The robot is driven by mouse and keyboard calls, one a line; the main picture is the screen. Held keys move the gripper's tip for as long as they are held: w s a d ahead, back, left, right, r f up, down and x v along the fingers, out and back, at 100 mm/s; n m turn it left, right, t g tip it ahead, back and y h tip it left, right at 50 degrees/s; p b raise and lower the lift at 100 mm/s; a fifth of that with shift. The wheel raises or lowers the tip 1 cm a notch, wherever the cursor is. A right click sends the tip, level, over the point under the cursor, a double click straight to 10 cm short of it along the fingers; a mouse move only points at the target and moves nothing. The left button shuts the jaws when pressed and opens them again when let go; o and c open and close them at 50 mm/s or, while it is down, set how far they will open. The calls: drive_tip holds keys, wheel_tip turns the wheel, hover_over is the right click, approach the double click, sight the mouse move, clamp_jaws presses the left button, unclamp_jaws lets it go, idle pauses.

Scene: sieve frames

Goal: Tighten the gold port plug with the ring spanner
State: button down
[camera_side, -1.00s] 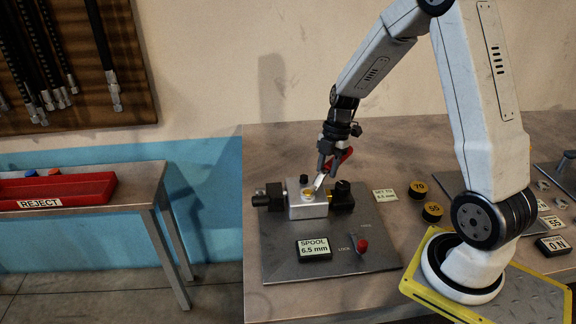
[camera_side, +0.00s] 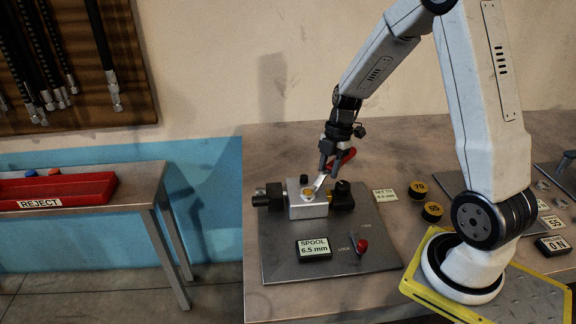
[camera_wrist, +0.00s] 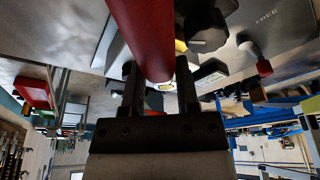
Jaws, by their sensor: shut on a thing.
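My gripper (camera_side: 327,168) is shut on the red handle of the ring spanner (camera_side: 344,158), above the valve block. In the wrist view the red handle (camera_wrist: 148,38) runs between the fingers of my gripper (camera_wrist: 158,82). The spanner's bright shaft slopes down to the left toward the gold port plug (camera_side: 308,192) on top of the silver block (camera_side: 307,208). The spanner's ring end is at or just beside the plug; I cannot tell whether it is seated around it. In the wrist view the plug is mostly hidden by the handle.
Black fittings flank the block, with a black knob (camera_side: 342,187) at its right. On the grey plate (camera_side: 285,262) are a "SPOOL 6.5 mm" display (camera_side: 314,248) and a red-knobbed lever (camera_side: 362,246). A red reject tray (camera_side: 60,188) is far left.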

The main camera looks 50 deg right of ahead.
sight(340, 189)
drive_tip(key=shift+s+a+r+m+t, duration=0.15)
drive_tip(key=shift+s+m+t, duration=0.1)
drive_tip(key=shift+s+m, duration=0.6)
drive_tip(key=shift+s+a+f+m+t, duration=0.2)
drive_tip(key=shift+s+m, duration=0.3)
drive_tip(key=shift+m, duration=0.55)
idle(1.3)
drive_tip(key=shift+s, duration=0.1)
drive_tip(key=shift+s+m, duration=0.1)
drive_tip(key=shift+m, duration=0.2)
drive_tip(key=shift+s+a+m+t+h, duration=0.25)
drive_tip(key=shift+s+a+m, duration=0.15)
drive_tip(key=shift+m, duration=0.35)
drive_tip(key=shift+s+a+m+t+h, duration=0.15)
drive_tip(key=shift+s+a+m+t, duration=0.1)
drive_tip(key=shift+s+m, duration=0.4)
idle(1.0)
drive_tip(key=shift+w+r, duration=0.2)
drive_tip(key=shift+r, duration=0.1)
drive_tip(key=shift+r, duration=2.35)
